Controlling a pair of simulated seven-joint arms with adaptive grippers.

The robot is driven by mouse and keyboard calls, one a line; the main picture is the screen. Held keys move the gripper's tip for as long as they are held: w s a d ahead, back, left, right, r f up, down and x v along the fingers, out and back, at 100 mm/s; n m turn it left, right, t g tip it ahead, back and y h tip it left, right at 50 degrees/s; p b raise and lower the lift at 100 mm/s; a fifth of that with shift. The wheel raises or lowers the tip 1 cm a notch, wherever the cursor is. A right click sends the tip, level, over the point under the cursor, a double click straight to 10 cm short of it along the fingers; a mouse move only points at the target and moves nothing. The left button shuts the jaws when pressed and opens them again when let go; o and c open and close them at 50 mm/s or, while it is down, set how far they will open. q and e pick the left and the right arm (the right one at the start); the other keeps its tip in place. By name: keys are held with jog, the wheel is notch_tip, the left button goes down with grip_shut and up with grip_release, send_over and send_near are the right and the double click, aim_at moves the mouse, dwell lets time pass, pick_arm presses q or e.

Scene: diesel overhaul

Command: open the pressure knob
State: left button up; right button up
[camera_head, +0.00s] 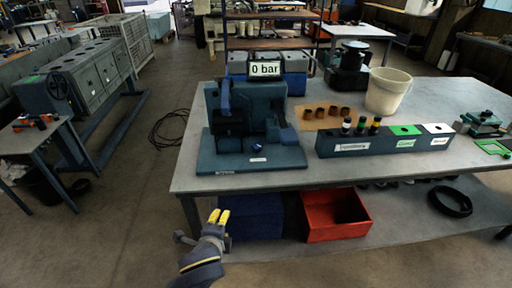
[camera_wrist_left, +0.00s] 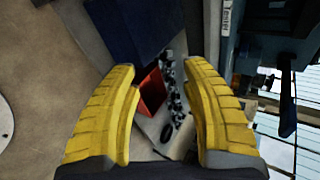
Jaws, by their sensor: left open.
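The dark blue-green test stand (camera_head: 262,110) stands at the left of the grey workbench, with a "0 bar" display (camera_head: 265,69) on top. A small round blue knob (camera_head: 257,148) sits low on its base, just behind a small white label. A blue lever (camera_head: 225,95) stands upright on its left side; a long dark blue handle (camera_wrist_left: 288,105) shows at the right of the left wrist view. My left gripper (camera_head: 219,216) is open and empty, in front of the bench edge and below the stand. It also shows in the left wrist view (camera_wrist_left: 165,75). My right gripper is not in view.
A blue bin (camera_head: 255,216) and a red bin (camera_head: 335,215) sit on the lower shelf, beside my left gripper. A long labelled block (camera_head: 335,148) with several small parts, brown rings and a cream bucket (camera_head: 388,90) stand right of the stand. The bench's front edge (camera_head: 240,190) lies between gripper and stand.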

pick_arm(q)
jog(key=w+d+r+m+t+h, duration=0.1)
jog(key=w+d+r+m+h, duration=0.1)
jog(key=w+d+r+m, duration=0.75)
jog(key=m+t, duration=0.1)
jog(key=m, duration=0.8)
send_near(256, 148)
jog(key=shift+y, duration=0.4)
jog(key=x, duration=1.2)
jog(key=shift+w+d, duration=0.15)
jog(key=shift+d, duration=0.15)
jog(key=shift+o, duration=0.3)
jog(key=c, duration=0.9)
